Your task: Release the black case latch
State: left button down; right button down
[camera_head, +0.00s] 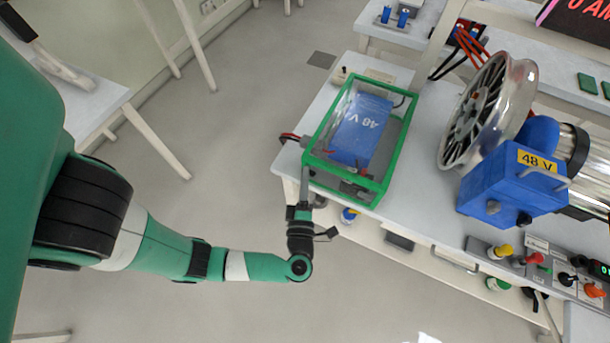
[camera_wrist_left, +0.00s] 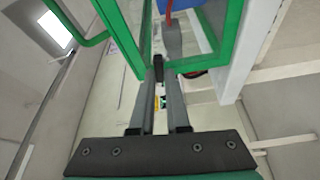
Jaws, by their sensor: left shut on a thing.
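The case (camera_head: 383,187) is a clear box with a green frame, standing at the left end of the bench. Its green frame also fills the top of the left wrist view (camera_wrist_left: 228,50). A blue 48 V battery (camera_head: 360,130) lies inside it. My left gripper (camera_head: 305,178) is at the near left corner of the case. In the left wrist view its two grey fingers (camera_wrist_left: 159,84) are shut on the small black latch (camera_wrist_left: 158,66) at the frame's lower edge. The latch is mostly hidden by the fingers. My right gripper is not in view.
A spoked wheel (camera_head: 478,115) and a blue 48 V motor unit (camera_head: 510,182) stand to the right on the bench (camera_head: 425,180). A panel with coloured knobs (camera_head: 520,262) lies at lower right. The floor left of the bench is clear.

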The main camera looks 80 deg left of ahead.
pick_arm(q)
jog(key=shift+n+h, duration=0.3)
jog(key=shift+n, duration=0.5)
jog(key=c, duration=0.9)
grip_release()
jog(key=p+v, duration=0.1)
jog(key=v, duration=1)
jog(key=shift+d, duration=0.3)
jog(key=shift+a, duration=0.1)
